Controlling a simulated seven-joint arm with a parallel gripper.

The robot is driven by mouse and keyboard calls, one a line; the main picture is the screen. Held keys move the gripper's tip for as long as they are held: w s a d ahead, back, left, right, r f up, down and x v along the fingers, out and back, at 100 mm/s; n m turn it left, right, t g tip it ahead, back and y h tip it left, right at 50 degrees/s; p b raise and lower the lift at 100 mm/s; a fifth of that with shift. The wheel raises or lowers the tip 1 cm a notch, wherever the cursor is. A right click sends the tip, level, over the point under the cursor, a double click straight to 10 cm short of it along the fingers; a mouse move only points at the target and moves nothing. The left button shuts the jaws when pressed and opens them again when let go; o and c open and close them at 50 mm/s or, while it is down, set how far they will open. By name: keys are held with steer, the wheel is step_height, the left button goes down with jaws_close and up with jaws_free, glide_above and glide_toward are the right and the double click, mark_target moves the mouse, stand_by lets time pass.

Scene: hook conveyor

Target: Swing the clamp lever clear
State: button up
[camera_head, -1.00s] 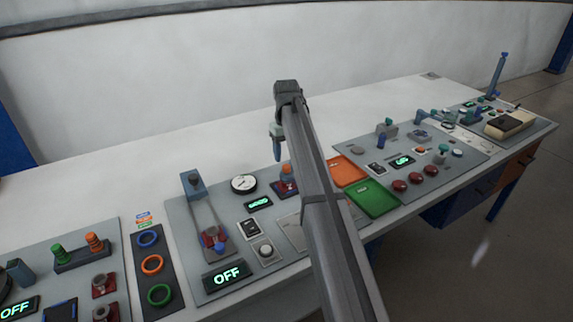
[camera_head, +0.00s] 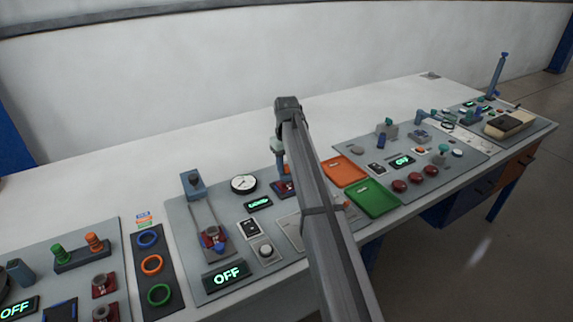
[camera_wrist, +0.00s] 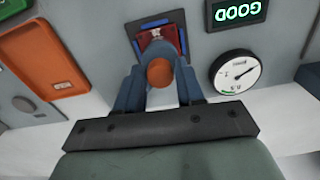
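An orange-tipped blue post (camera_wrist: 160,72), which looks like the clamp lever, stands on a red block in a blue frame (camera_wrist: 158,38) in the wrist view. The two blue fingers of my gripper (camera_wrist: 160,88) are on either side of it, close to the orange tip. The view does not show whether they touch it. In the head view my gripper (camera_head: 279,160) is low over the same red-and-blue fixture (camera_head: 284,188), and my arm partly hides both.
A round gauge (camera_wrist: 235,74) and a display reading GOOD (camera_wrist: 237,11) are beside the fixture. An orange tray (camera_head: 344,171) and a green tray (camera_head: 373,198) lie to its right in the head view. A slide unit (camera_head: 192,184) stands to the left. The table behind is clear.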

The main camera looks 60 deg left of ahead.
jaws_close()
steer(key=shift+w, duration=0.1)
stand_by(0.3)
steer(key=shift+w+d+n, duration=0.8)
steer(key=shift+n, duration=0.2)
steer(key=w+d+n, duration=0.2)
steer(key=w+n, duration=0.7)
steer(key=w, duration=0.1)
steer(key=shift+d+n, duration=0.15)
steer(key=shift+n, duration=0.15)
steer(key=shift+w, duration=0.15)
steer(key=shift+o, duration=2)
jaws_free()
